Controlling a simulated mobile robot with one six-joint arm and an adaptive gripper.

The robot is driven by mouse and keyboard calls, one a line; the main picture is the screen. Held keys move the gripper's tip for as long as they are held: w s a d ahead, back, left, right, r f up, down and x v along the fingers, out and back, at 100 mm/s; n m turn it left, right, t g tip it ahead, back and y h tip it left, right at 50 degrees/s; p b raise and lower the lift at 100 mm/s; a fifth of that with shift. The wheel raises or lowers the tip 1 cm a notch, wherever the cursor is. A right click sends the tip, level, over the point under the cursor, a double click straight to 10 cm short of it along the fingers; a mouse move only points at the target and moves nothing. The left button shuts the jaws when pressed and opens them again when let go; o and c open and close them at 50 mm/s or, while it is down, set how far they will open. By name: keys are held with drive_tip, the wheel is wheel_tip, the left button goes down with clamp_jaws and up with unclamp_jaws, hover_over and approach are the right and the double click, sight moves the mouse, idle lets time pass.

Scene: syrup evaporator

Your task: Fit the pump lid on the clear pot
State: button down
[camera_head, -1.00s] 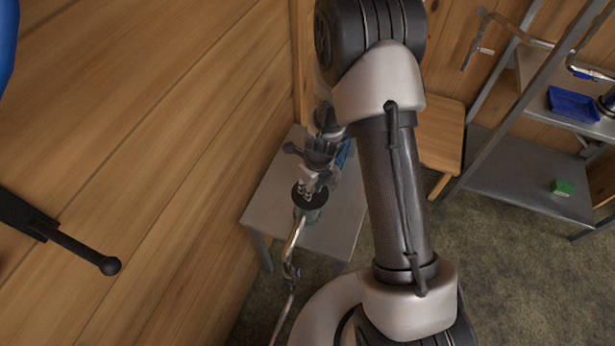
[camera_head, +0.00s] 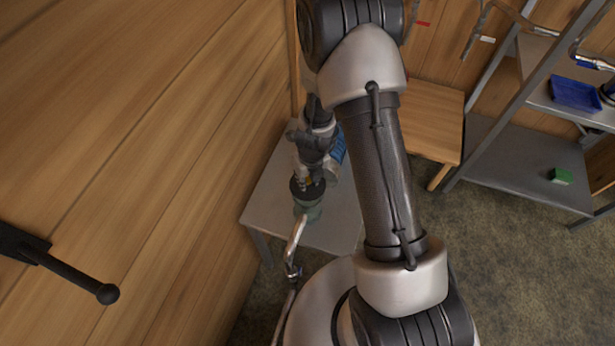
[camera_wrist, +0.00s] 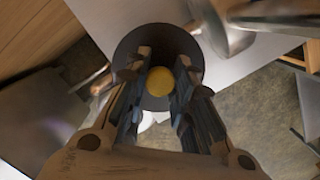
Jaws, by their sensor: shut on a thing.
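The pump lid (camera_head: 298,193) is a dark round disc. In the wrist view the lid (camera_wrist: 132,55) shows a yellow knob (camera_wrist: 160,80) at its middle. My gripper (camera_head: 311,180) points down with its fingers on both sides of the knob, shut on the lid; the fingers also show in the wrist view (camera_wrist: 160,85). The clear pot (camera_head: 311,212) is a greenish glass vessel on the grey table, directly below the lid in the head view. I cannot tell whether lid and pot touch. The wrist view hides the pot behind the lid.
The small grey table (camera_head: 262,205) stands against the wooden wall. A metal pipe (camera_head: 296,243) rises beside the pot. A blue object (camera_head: 338,150) is behind my gripper. At right are a wooden stool (camera_head: 430,115) and a shelf rack with a blue tray (camera_head: 574,95) and green block (camera_head: 561,176).

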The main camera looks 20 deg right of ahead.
sight(308, 185)
drive_tip(key=shift+f+b, duration=1.85)
drive_tip(key=shift+f, duration=0.25)
drive_tip(key=shift+f, duration=0.15)
drive_tip(key=c, duration=1.3)
unclamp_jaws()
wheel_tip(308, 185, up, 12)
drive_tip(key=s, duration=0.2)
drive_tip(key=shift+d, duration=0.15)
drive_tip(key=shift+w, duration=0.1)
